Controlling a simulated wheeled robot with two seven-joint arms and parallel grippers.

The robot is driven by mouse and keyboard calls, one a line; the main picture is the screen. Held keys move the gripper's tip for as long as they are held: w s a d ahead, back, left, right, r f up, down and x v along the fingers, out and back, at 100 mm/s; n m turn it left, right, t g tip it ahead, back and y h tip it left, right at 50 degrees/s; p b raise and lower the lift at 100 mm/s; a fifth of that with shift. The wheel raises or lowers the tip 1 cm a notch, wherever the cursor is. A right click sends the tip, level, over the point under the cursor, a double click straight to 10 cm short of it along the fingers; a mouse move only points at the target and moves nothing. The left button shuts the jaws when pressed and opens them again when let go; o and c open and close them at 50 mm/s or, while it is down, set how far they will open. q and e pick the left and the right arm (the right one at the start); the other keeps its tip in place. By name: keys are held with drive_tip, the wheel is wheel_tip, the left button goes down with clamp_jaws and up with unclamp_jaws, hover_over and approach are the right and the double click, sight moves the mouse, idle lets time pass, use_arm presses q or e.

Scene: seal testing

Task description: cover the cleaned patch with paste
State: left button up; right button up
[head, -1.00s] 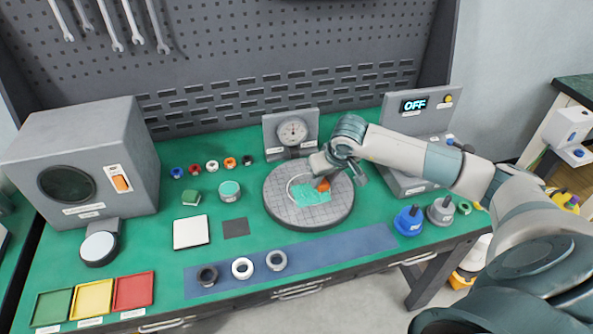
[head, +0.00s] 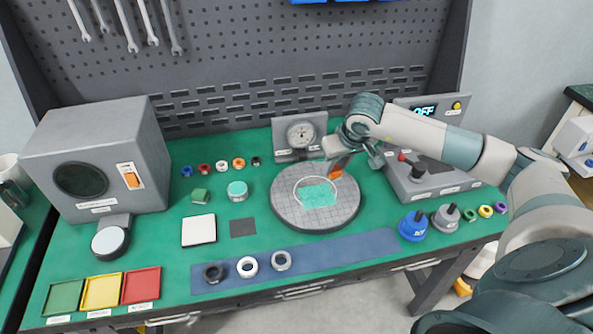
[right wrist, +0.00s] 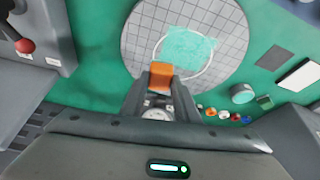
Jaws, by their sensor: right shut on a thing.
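The round grey gridded plate (head: 283,212) stands on the bench and also fills the top of the right wrist view (right wrist: 140,35). A teal paste patch (head: 318,195) lies on it, partly inside a thin white ring outline; the paste also shows in the right wrist view (right wrist: 192,48). My right gripper (head: 340,163) is shut on an orange-tipped tool (right wrist: 160,70) and holds it by the plate's back right edge, beside the paste. Any cleaned surface under the paste is hidden. An open teal paste jar (head: 237,188) stands left of the plate. My left gripper is out of view.
A dial gauge (head: 300,135) stands behind the plate, and a grey control box (head: 425,180) stands right of it. Blue and grey weights (head: 413,226) stand to the front right. A white pad (head: 199,230) and dark square (head: 243,228) lie left. Rings lie on the blue strip (head: 340,250) in front.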

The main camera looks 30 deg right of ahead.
drive_tip(key=shift+r, duration=0.75)
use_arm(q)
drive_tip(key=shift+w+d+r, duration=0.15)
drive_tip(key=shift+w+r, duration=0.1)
use_arm(e)
drive_tip(key=shift+r, duration=0.1)
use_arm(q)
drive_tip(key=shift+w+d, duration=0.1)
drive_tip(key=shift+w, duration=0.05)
